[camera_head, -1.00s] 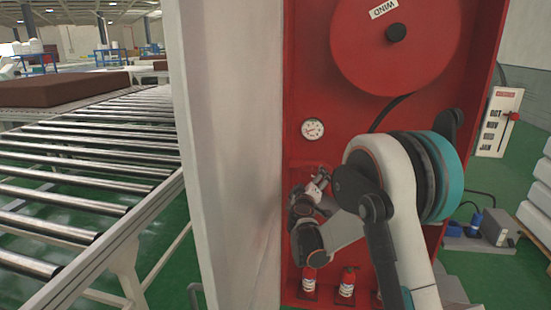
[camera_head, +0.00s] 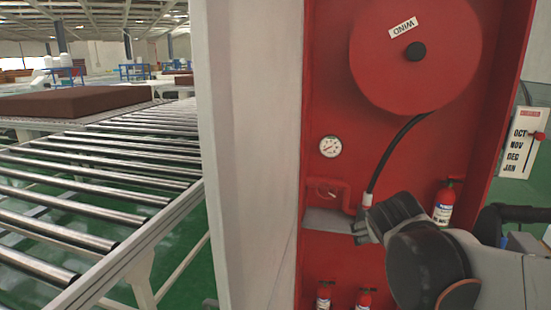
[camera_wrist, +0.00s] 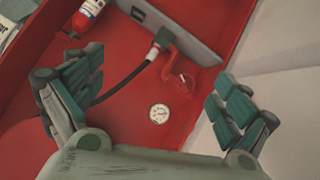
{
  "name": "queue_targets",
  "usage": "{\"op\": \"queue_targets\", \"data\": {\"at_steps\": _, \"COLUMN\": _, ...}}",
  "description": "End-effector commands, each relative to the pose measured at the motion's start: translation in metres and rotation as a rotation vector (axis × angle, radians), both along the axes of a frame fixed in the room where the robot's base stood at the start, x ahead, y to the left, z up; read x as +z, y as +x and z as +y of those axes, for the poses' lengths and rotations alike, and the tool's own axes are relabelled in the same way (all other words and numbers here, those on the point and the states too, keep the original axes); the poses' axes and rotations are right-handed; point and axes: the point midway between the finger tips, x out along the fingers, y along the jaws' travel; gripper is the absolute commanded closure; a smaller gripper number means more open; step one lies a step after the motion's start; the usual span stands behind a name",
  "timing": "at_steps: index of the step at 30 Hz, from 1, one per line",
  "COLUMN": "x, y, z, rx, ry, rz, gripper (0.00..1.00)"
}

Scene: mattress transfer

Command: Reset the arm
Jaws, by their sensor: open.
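My gripper (camera_head: 364,226) is open in front of the red cabinet (camera_head: 345,90), by the lower end of the black hose (camera_head: 384,160). In the wrist view, the fingers of my gripper (camera_wrist: 155,75) are wide apart with nothing held between them. Between them show the hose (camera_wrist: 122,84), a red pipe (camera_wrist: 180,70) with a small valve, and a round white gauge (camera_wrist: 159,113). My arm reaches in from the lower right in the head view and hides part of the cabinet's lower right.
A red hose reel (camera_head: 375,55) fills the cabinet top. A fire extinguisher (camera_head: 445,205) stands on the shelf; others stand below. The open white door (camera_head: 250,150) lies left, then a roller conveyor (camera_head: 90,190) with a brown mattress (camera_head: 75,101). A month sign (camera_head: 524,145) hangs right.

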Motion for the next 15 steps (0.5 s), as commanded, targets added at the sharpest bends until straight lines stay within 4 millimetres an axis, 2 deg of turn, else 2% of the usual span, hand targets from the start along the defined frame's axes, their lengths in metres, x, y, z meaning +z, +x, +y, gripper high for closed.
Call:
{"op": "queue_targets", "data": {"at_steps": 1, "x": -0.003, "y": -0.021, "z": 0.001, "rx": -0.001, "ry": 0.028, "rz": 0.022, "gripper": 0.05}}
{"op": "queue_targets", "data": {"at_steps": 9, "x": -0.031, "y": -0.12, "z": 0.023, "rx": 0.023, "ry": 0.194, "rz": 0.139, "gripper": 0.05}}
{"op": "queue_targets", "data": {"at_steps": 15, "x": -0.054, "y": -0.178, "z": 0.044, "rx": 0.059, "ry": 0.304, "rz": 0.207, "gripper": 0.05}}
